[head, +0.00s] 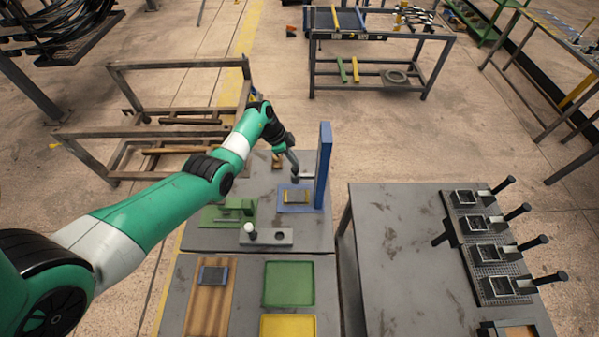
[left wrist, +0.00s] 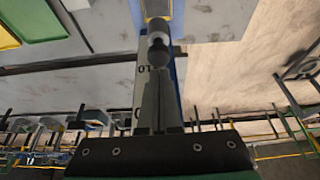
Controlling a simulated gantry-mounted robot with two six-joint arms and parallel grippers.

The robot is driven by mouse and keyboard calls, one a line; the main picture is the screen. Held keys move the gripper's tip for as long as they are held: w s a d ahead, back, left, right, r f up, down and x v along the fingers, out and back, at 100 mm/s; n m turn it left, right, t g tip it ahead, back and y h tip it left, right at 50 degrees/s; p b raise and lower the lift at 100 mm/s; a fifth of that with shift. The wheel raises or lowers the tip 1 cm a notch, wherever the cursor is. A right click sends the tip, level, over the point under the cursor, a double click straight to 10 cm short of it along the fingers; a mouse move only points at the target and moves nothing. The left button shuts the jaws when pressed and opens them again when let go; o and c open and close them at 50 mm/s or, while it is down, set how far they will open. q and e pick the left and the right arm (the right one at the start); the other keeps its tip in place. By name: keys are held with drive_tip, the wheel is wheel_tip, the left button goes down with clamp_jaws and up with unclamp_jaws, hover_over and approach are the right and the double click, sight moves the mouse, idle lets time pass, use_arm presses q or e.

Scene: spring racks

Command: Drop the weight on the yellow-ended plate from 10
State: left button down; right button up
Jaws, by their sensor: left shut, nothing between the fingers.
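The tall blue post (head: 324,165) stands at the back of the near bench, beside a blue base with a yellow-ended plate (head: 297,196) on it. In the left wrist view a scale on the post (left wrist: 143,92) shows the mark 10. My left gripper (head: 294,178) points down beside the post, above the plate. Its fingers are shut and empty in the left wrist view (left wrist: 158,84). A weight (left wrist: 157,42) with a dark rounded end lies just past the fingertips, over the plate; I cannot tell whether they touch. My right gripper is out of view.
A green fixture (head: 232,212) and a grey block with a white-topped peg (head: 268,237) sit on the same bench. Green (head: 289,284) and yellow (head: 288,326) trays lie nearer. The right table (head: 400,250) has clear room and several black-handled holders along its right side.

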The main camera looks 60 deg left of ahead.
sight(303, 176)
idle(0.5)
use_arm(q)
drive_tip(key=shift+f+b, duration=0.95)
drive_tip(key=shift+f, duration=0.3)
drive_tip(key=shift+r, duration=0.1)
idle(0.3)
